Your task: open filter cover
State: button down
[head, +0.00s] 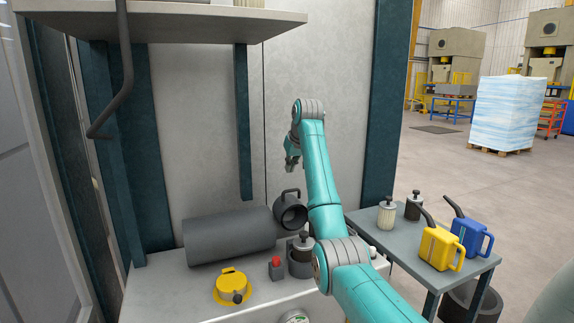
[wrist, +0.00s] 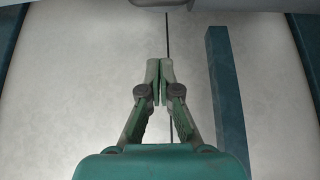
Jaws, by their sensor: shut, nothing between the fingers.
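My gripper (head: 291,166) is raised in front of the pale cabinet wall, above the bench. In the wrist view my gripper (wrist: 160,68) has its fingertips together with nothing between them. On the bench below stands a dark round filter housing (head: 300,268). A pale filter-like body with a dark knobbed cover (head: 302,239) shows at its top. My arm passes close to its right side and may hide part of it. I cannot tell whether the cover is seated or loose. The wrist view shows only wall and posts, not the housing.
A dark grey cylinder (head: 228,236) lies on the bench beside a dark handled cup (head: 291,209). A yellow cap (head: 231,284) and red button (head: 276,262) are in front. A side table (head: 372,227) holds filters, a yellow can (head: 437,248) and a blue can (head: 468,236). A shelf (head: 200,24) overhangs.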

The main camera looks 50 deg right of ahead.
aim_at(291, 198)
jog(key=x, duration=0.6)
jog(key=shift+d, duration=0.1)
jog(key=shift+s+f, duration=0.1)
jog(key=shift+s, duration=0.05)
jog(key=shift+s+a+f, duration=0.15)
jog(key=shift+s+a, duration=0.3)
jog(key=shift+s, duration=0.3)
jog(key=shift+s+a+f, duration=0.2)
jog(key=shift+s+a, duration=0.3)
jog(key=shift+s, duration=0.3)
